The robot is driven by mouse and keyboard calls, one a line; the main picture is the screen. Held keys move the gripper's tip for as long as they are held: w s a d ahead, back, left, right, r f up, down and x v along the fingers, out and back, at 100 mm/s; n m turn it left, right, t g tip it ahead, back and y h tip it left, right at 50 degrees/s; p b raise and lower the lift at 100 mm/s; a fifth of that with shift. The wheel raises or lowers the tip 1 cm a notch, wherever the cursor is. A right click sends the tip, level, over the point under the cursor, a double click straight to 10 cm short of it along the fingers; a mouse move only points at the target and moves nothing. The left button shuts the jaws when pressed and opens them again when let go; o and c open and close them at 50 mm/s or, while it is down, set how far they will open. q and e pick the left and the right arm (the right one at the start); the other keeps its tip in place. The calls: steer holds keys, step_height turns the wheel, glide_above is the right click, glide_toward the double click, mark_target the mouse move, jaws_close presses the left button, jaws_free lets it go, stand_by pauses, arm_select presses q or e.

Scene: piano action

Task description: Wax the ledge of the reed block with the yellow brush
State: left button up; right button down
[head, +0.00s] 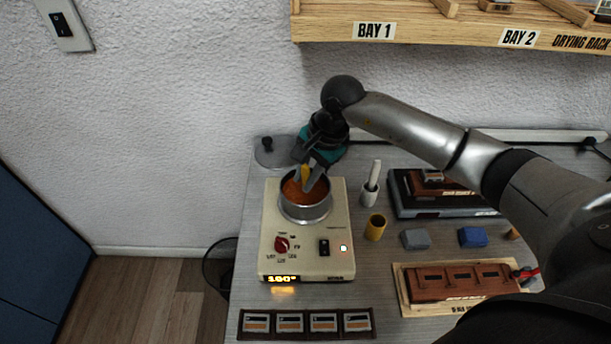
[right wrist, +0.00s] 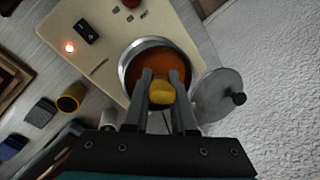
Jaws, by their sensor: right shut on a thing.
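My right gripper (head: 307,182) is shut on the yellow brush (head: 305,173) over a metal pot (head: 305,212) of orange wax (head: 291,190). The brush also shows between the fingers in the right wrist view (right wrist: 161,93). Its lower end is hidden, so I cannot tell how deep it reaches. A red-brown block with several dark slots, which looks like the reed block (head: 462,292), lies on a pale wooden board (head: 408,298) at the right front. My left gripper is not in view.
The pot stands on a cream heater (head: 290,250) with a lit display. A pot lid (right wrist: 222,98) lies beside it. A wooden rack (head: 440,35) hangs above.

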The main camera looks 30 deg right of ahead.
steer(key=shift+s+f, duration=0.15)
steer(key=shift+r+p, duration=1.95)
steer(key=shift+r, duration=1.65)
